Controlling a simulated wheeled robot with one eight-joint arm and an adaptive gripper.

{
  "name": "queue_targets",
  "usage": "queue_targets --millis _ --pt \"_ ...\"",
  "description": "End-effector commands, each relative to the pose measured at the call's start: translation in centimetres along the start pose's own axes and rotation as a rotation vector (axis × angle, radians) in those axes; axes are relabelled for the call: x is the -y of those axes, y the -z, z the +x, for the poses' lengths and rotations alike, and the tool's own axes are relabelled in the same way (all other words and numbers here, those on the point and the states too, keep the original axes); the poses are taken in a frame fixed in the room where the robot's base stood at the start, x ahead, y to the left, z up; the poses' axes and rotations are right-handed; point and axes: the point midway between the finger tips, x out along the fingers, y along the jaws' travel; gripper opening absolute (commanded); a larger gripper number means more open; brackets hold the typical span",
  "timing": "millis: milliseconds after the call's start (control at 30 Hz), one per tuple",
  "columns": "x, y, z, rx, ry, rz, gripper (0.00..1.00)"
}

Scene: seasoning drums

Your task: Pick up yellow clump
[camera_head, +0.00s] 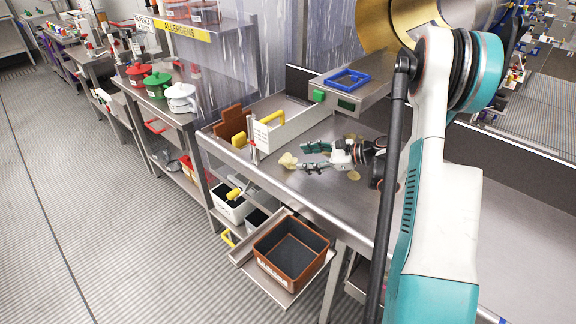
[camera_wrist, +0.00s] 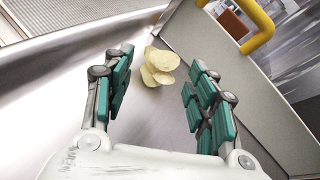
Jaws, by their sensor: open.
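The yellow clump (camera_wrist: 158,65) looks like a small pile of pale yellow chips on the steel counter (camera_wrist: 60,60). In the wrist view it lies ahead of my gripper (camera_wrist: 155,90), roughly between the lines of the two teal fingers but beyond their tips. In the head view the clump (camera_head: 288,160) lies near the counter's front edge, just left of my gripper (camera_head: 302,156). My gripper is open and empty, low over the counter. A gap between the fingers and the clump shows in the wrist view.
A brown bin (camera_head: 291,252) sits on a lower shelf.

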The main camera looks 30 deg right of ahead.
Motion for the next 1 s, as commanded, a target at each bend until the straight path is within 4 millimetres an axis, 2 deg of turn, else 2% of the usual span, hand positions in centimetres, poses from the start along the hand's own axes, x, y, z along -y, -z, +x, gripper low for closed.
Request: queue_targets --millis 167,500,733,833,1000 --pt "0.0 0.2 0.9 0.0 -0.002 -0.001 0.52" --pt "0.0 0.8 5.2 0.001 -0.003 -0.002 0.52" --pt "0.1 0.7 5.5 0.0 0.0 -0.001 0.52" --pt "0.1 0.7 5.5 0.0 -0.001 -0.001 0.4" --pt "0.1 0.7 5.4 0.0 -0.001 -0.001 0.39"
